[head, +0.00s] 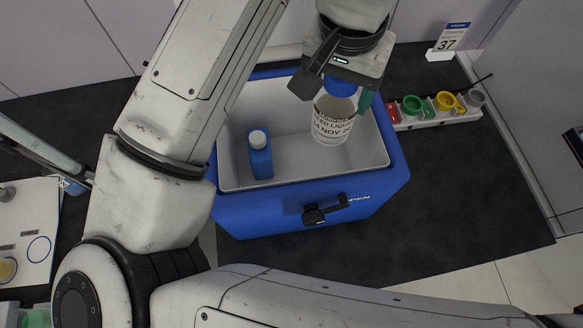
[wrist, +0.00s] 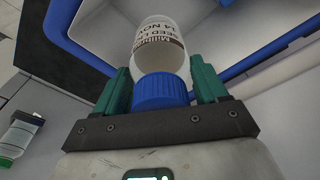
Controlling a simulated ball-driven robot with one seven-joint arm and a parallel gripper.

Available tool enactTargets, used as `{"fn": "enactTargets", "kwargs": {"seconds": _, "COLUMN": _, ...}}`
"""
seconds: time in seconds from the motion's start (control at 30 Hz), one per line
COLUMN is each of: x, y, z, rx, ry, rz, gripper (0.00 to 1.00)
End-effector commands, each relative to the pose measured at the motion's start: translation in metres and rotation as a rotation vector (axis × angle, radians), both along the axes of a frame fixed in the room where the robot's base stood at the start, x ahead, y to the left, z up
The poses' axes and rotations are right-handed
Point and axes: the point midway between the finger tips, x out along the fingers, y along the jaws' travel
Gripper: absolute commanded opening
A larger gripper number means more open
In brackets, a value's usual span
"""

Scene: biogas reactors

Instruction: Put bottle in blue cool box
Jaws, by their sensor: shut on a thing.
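A clear bottle with a white label and a blue cap (head: 334,118) hangs from my gripper (head: 343,88) over the blue cool box (head: 290,207). In the wrist view, the green fingers of my gripper (wrist: 164,92) are on either side of the bottle's blue cap (wrist: 160,91), and the bottle body (wrist: 160,50) points away from me. The cool box is open with a pale inside. The bottle appears above or within its right part; its exact height against the rim is hard to tell.
A blue bottle with a white cap (head: 260,154) stands inside the box at the left. A white rack (head: 438,117) with coloured cups is right of the box. A "37" sign (head: 448,41) stands behind. Dark bench is clear at the front right.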

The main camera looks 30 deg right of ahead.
Motion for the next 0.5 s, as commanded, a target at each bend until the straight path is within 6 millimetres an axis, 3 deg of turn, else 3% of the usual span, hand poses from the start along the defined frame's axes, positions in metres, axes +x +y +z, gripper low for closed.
{"fn": "enactTargets", "kwargs": {"seconds": 0.1, "x": 0.0, "y": 0.0, "z": -0.027, "rx": -0.001, "ry": -0.001, "rz": 0.0, "gripper": 0.17}}
{"fn": "enactTargets", "kwargs": {"seconds": 0.5, "x": -0.001, "y": 0.0, "z": -0.08, "rx": -0.002, "ry": 0.002, "rz": 0.0, "gripper": 0.17}}
